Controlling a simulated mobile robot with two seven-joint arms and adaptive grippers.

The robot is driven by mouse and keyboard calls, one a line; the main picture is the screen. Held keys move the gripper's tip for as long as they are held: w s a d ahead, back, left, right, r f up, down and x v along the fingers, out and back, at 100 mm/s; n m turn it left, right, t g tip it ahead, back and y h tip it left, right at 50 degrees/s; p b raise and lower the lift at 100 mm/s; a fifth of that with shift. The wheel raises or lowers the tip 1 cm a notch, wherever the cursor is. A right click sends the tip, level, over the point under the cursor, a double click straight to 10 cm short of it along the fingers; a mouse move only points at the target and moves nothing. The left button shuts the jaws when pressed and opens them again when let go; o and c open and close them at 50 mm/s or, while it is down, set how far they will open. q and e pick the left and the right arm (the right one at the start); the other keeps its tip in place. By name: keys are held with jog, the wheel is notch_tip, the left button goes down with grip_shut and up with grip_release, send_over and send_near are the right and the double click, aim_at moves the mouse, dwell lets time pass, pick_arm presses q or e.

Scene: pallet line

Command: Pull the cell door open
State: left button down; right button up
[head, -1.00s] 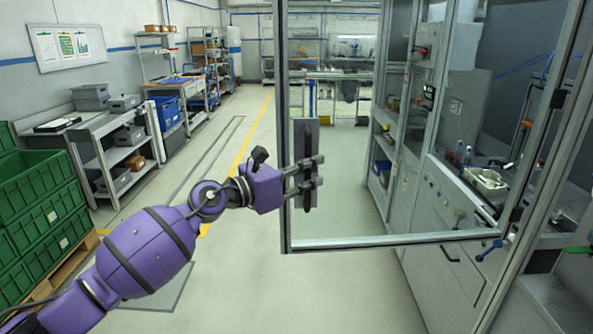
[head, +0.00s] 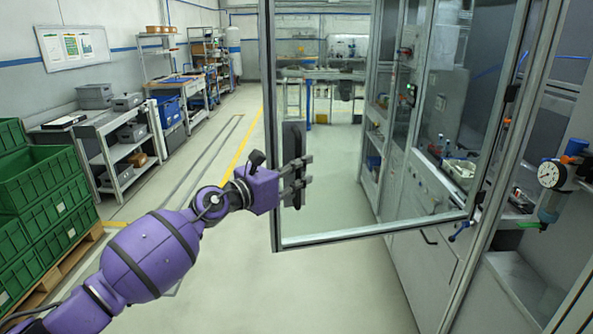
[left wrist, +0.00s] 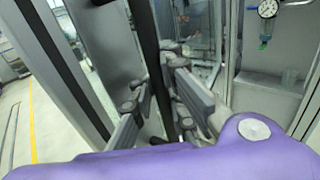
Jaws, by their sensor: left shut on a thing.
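The cell door (head: 272,120) is a glass panel in a grey metal frame, standing swung out from the cell (head: 425,190) at the right. Its dark upright handle (head: 292,140) is on the free edge at the left. My left gripper (head: 299,181) is shut on the handle at its lower half. In the left wrist view the black handle bar (left wrist: 150,60) runs between the two fingers (left wrist: 165,115). The fingers partly hide the handle. My right gripper is not in view.
Green crates (head: 45,190) are stacked on a pallet at the left. Grey shelving (head: 115,150) lines the left wall. A pressure gauge (head: 550,174) is at the right. The floor in front of the door and beyond it is clear.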

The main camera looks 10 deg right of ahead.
pick_arm(q)
jog(key=shift+w+a, duration=0.25)
jog(key=shift+a, duration=0.1)
jog(key=c, duration=2)
grip_release()
jog(key=shift+o, duration=1.2)
jog(key=shift+a, duration=0.2)
jog(key=shift+s, duration=0.15)
jog(key=shift+s+d, duration=0.1)
jog(key=shift+d, duration=0.1)
jog(key=v, duration=1.2)
